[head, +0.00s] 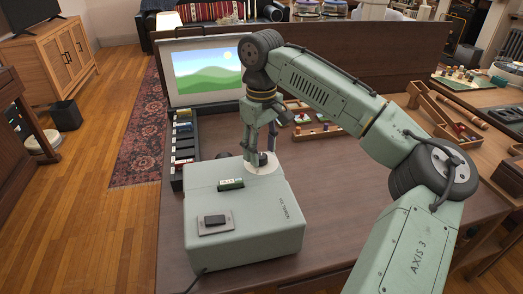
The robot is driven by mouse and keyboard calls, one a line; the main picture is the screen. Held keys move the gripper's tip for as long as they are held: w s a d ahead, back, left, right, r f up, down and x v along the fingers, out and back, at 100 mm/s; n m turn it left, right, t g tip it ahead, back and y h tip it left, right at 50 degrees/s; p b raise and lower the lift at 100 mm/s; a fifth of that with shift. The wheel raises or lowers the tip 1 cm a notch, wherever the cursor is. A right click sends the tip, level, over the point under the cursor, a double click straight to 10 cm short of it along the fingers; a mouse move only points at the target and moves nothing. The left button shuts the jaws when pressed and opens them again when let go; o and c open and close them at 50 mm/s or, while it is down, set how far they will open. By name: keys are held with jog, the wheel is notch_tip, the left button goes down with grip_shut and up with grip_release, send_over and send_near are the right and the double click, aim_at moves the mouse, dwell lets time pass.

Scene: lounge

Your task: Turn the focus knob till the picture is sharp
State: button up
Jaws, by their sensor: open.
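A black rack (177,180) of slides or small boxes runs along the table's left edge. A wooden tray (310,130) with coloured pieces lies behind my arm. The table's front right is bare. A cable (196,280) leaves the box at the front.

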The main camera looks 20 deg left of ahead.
jog(key=shift+f, duration=0.8)
jog(key=shift+c, duration=0.4)
